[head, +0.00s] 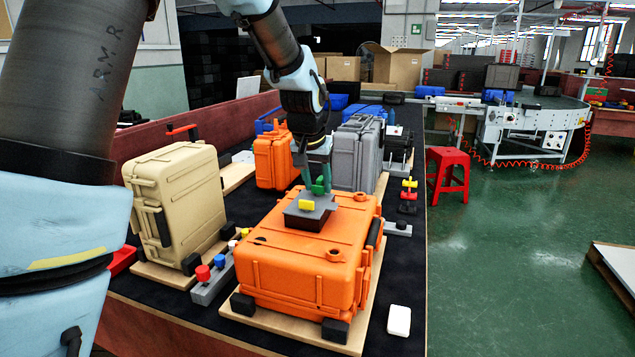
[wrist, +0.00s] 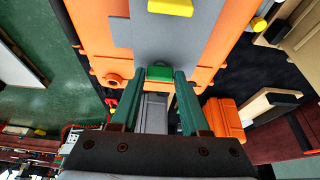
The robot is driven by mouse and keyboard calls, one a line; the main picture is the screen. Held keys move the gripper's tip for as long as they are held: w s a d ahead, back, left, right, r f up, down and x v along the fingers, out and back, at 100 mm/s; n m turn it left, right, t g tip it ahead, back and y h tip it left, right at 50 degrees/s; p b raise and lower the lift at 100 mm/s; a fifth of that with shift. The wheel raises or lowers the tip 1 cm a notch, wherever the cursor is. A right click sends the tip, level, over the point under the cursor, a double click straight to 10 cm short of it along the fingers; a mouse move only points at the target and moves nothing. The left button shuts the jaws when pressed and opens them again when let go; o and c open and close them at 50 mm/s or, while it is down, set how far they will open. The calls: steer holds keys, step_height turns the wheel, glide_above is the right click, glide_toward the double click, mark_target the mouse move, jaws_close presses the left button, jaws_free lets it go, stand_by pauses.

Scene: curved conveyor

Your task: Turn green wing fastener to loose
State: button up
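The green wing fastener (head: 319,186) stands on a dark grey block (head: 308,218) on top of the orange case (head: 300,260). A yellow wing fastener (head: 306,205) is on the same block, nearer the head camera. My gripper (head: 319,172) points down at the green fastener from above. In the wrist view, the green fastener (wrist: 159,72) lies between the two green fingertips of my gripper (wrist: 159,78). The fingers are apart, one on each side of it; whether either touches it is hard to tell. The yellow fastener (wrist: 170,7) is at the top of that view.
A tan case (head: 180,205) stands on the left and a grey case (head: 357,155) behind. Another orange case (head: 273,160) is behind left. A button strip (head: 212,280) lies left of the front orange case, with colored knobs (head: 408,195) on the right. Green floor is open at right.

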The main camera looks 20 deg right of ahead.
steer(key=o, duration=0.4)
steer(key=shift+r, duration=0.1)
steer(key=b+v, duration=0.1)
steer(key=v, duration=0.9)
steer(key=shift+s+r, duration=0.2)
steer(key=shift+r, duration=0.05)
steer(key=shift+a, duration=0.1)
steer(key=w+a+f+n+y, duration=0.1)
steer(key=a+f+n, duration=0.15)
steer(key=a, duration=0.55)
steer(key=w+a+f+n+y, duration=0.1)
steer(key=a+f, duration=0.3)
steer(key=a, duration=0.4)
steer(key=s+a+f+n, duration=0.1)
steer(key=s+a+f, duration=0.1)
steer(key=a, duration=0.3)
steer(key=s+a+f+n+g+p, duration=0.1)
steer(key=s+a+f, duration=0.2)
steer(key=a, duration=0.3)
steer(key=s+a+f+n, duration=0.1)
steer(key=s+a+f, duration=0.2)
steer(key=a, duration=0.3)
steer(key=shift+s+a+n+g+y, duration=0.1)
steer(key=shift+s+n+g+y, duration=0.25)
steer(key=shift+s, duration=0.45)
